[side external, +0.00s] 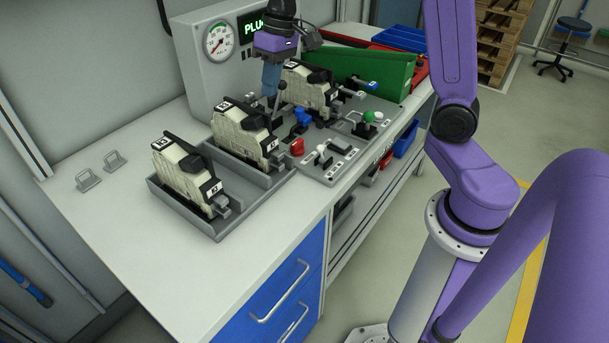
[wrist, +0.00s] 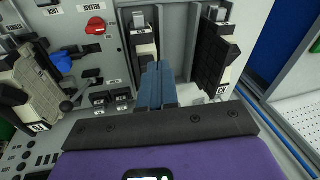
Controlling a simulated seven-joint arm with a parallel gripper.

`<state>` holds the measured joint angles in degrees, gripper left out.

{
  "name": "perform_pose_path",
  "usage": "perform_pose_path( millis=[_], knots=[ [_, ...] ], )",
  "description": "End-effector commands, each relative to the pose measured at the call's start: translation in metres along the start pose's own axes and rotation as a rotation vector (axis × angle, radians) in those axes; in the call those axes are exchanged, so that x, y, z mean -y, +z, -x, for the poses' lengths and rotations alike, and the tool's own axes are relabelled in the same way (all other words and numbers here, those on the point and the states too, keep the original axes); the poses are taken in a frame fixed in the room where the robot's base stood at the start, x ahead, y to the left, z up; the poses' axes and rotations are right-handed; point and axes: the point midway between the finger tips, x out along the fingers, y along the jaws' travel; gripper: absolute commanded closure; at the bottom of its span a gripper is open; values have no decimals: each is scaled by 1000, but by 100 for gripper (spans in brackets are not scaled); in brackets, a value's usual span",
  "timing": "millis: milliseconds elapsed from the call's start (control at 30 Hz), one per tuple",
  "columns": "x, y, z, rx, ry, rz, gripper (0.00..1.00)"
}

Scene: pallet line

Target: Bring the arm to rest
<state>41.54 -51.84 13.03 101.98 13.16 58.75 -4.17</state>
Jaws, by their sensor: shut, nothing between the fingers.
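My gripper (side external: 270,88) hangs pointing down over the workbench. It is near the middle beige-and-black unit (side external: 240,130) and left of the far unit (side external: 310,92). In the wrist view its two blue fingers (wrist: 157,68) lie together with nothing between them. A third beige-and-black unit (side external: 185,172) stands in the near grey tray (side external: 212,234). The wrist view shows one unit at the left (wrist: 30,95), one behind the fingers (wrist: 144,45) and one at the right (wrist: 215,55). The fingers partly hide the one behind them. I cannot tell whether the fingertips touch anything.
A grey box with a round gauge (side external: 219,42) and a lit display stands behind. A control panel with a red knob (side external: 297,146), a blue knob (side external: 303,117) and a green ball knob (side external: 369,117) lies right. A green bin (side external: 365,75) stands beyond. The bench's left part is mostly clear.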

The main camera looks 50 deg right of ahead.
Motion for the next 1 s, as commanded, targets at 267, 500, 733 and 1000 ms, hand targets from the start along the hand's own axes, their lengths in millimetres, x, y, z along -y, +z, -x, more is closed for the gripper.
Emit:
perform_pose_path(
  millis=[267,500,733,1000],
  knots=[
    [70,99,-10,81,39,318,100],
    [91,188,-17,132,74,592,100],
    [83,258,-23,161,102,833,100],
    [72,289,-27,171,116,950,100]
  ],
)
